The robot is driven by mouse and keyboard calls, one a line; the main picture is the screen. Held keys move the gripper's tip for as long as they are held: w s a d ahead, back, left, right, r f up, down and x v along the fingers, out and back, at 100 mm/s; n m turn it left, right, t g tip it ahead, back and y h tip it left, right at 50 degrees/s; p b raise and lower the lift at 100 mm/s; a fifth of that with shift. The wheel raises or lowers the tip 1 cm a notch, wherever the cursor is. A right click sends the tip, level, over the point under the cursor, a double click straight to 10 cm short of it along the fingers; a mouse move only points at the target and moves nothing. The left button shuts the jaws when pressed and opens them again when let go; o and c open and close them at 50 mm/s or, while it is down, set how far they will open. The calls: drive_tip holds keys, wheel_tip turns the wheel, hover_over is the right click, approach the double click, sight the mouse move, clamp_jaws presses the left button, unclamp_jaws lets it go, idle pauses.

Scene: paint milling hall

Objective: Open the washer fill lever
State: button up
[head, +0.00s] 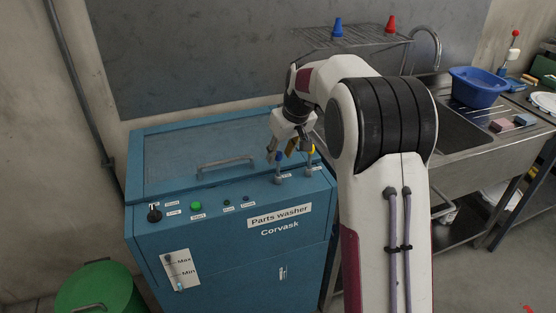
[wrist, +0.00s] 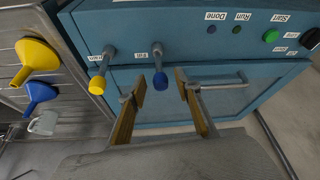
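The blue parts washer (head: 215,235) has two small levers at the right end of its front panel. The blue-tipped lever (head: 278,167) stands beside a label that appears to read Fill in the wrist view, where its blue tip (wrist: 160,82) faces the camera. The yellow-tipped lever (head: 310,160) is to its right; its tip (wrist: 97,86) shows left of the blue one in the wrist view. My gripper (wrist: 160,90) is open and empty, its fingertips on either side of the blue tip in the picture. I cannot tell how far the tip is from them.
The washer's lid handle (head: 226,162) and a green button (head: 196,206) lie left of the levers. A sink bench (head: 475,165) with a blue basin (head: 477,88) stands to the right. A green bin (head: 100,290) is at lower left.

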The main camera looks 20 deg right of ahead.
sight(278, 167)
drive_tip(key=shift+x, duration=1.9)
drive_tip(key=shift+c, duration=0.5)
clamp_jaws()
